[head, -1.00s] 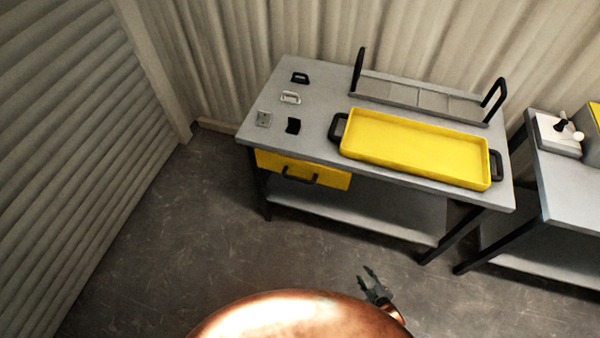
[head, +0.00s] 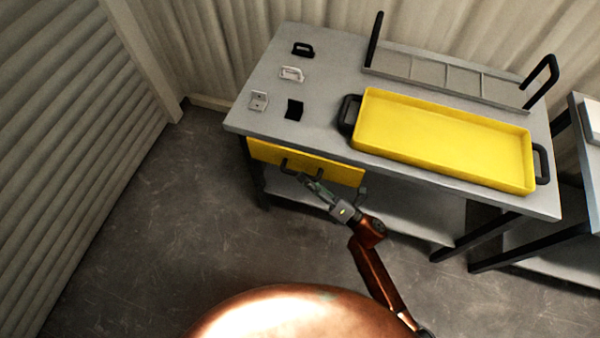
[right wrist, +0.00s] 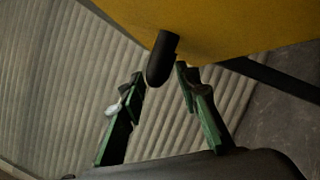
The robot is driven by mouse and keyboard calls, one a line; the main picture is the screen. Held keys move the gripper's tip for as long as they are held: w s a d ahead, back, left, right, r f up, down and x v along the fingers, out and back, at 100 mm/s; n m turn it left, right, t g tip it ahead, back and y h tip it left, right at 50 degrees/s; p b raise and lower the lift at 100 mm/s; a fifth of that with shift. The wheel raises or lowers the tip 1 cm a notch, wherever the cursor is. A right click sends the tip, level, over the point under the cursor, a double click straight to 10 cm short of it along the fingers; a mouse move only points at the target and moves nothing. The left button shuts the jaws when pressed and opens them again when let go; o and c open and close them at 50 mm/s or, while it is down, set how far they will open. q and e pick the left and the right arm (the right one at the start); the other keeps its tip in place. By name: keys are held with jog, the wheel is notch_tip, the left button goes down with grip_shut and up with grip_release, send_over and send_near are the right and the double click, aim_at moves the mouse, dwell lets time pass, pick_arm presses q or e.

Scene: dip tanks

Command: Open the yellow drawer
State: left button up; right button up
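The yellow drawer (head: 262,152) is under the left part of the grey workbench top and looks shut. Its black bar handle (head: 288,168) is on the front, partly hidden by my right gripper (head: 306,180). In the right wrist view the yellow drawer front (right wrist: 220,25) fills the top. The handle (right wrist: 162,58) shows end-on, between the spread green fingertips of my right gripper (right wrist: 160,75). The fingers are open, and neither clearly touches the handle. My left gripper is not in view.
A yellow tray (head: 440,140) with black handles lies on the workbench (head: 330,140). Small fittings, including a black pull (head: 303,49) and a white one (head: 292,73), lie left of it. A second bench (head: 575,190) stands at the right. The floor before the drawer is clear.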

jog(key=shift+x, duration=1.15)
jog(key=shift+c, duration=0.7)
grip_shut()
